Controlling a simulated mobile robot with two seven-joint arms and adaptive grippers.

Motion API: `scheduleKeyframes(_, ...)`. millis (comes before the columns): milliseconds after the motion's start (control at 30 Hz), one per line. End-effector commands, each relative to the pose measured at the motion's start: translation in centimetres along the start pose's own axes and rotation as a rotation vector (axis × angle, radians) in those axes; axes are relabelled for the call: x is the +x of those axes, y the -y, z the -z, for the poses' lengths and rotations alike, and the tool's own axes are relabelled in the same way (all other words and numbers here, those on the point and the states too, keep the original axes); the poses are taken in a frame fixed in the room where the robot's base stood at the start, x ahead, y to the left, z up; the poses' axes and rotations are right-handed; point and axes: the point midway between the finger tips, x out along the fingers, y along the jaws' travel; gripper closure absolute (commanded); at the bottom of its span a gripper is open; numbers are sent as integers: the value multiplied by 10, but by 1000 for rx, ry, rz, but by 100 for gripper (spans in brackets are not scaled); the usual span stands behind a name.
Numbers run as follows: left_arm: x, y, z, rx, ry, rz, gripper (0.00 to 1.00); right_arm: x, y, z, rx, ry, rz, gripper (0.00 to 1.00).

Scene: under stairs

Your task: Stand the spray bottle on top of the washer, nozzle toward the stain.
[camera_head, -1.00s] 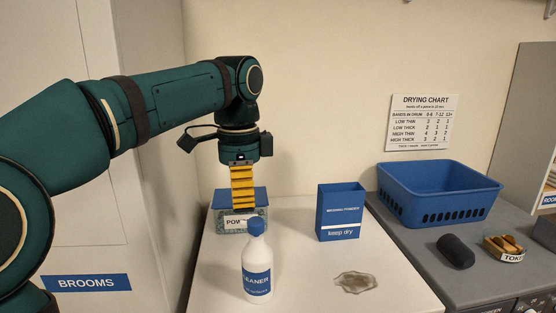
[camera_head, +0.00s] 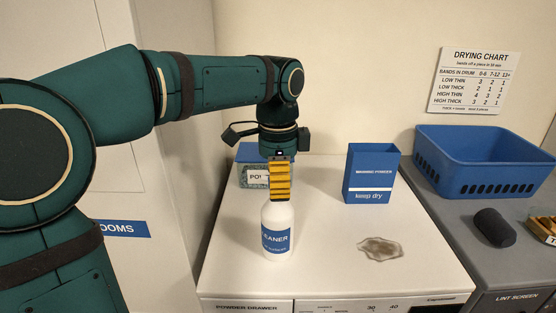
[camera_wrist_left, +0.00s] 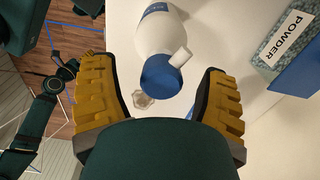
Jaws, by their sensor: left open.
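The white spray bottle (camera_head: 278,236) with its blue label stands upright on the white washer top (camera_head: 330,220). Its head is hidden behind my left gripper (camera_head: 280,196) in the head view. In the left wrist view the bottle's blue cap (camera_wrist_left: 160,76) lies between the two open yellow fingers of my left gripper (camera_wrist_left: 160,95), with space on both sides. The white nozzle (camera_wrist_left: 181,56) points toward the powder box side, away from the stain. The brownish stain (camera_head: 380,248) is right of the bottle.
A powder box (camera_head: 252,169) with a blue lid stands behind the gripper. A blue washing powder carton (camera_head: 369,175) stands behind the stain. A blue basket (camera_head: 480,162) and a dark roll (camera_head: 494,227) are on the grey surface to the right.

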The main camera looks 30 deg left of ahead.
Motion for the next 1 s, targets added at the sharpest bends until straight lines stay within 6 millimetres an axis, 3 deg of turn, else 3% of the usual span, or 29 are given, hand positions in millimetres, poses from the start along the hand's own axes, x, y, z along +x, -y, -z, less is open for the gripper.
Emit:
scheduleKeyframes(233, 30, 0, 0, 0, 1, 0, 26, 5, -2, 0, 0, 0, -1, 53)
scheduleKeyframes(667, 36, 0, 0, 0, 0, 0, 25, 5, -2, 0, 0, 0, -1, 53)
scheduleKeyframes(867, 36, 0, 0, 0, 0, 0, 95, 5, -2, 0, 0, 0, -1, 53)
scheduleKeyframes(900, 36, 0, 0, 0, 0, 0, 100, 5, -2, 0, 0, 0, -1, 53)
scheduleKeyframes(967, 36, 0, 0, 0, 0, 0, 100, 5, -2, -1, 0, 0, -1, 53)
scheduleKeyframes(1000, 36, 0, 0, 0, 0, 0, 82, 5, -2, -1, 0, 0, -1, 53)
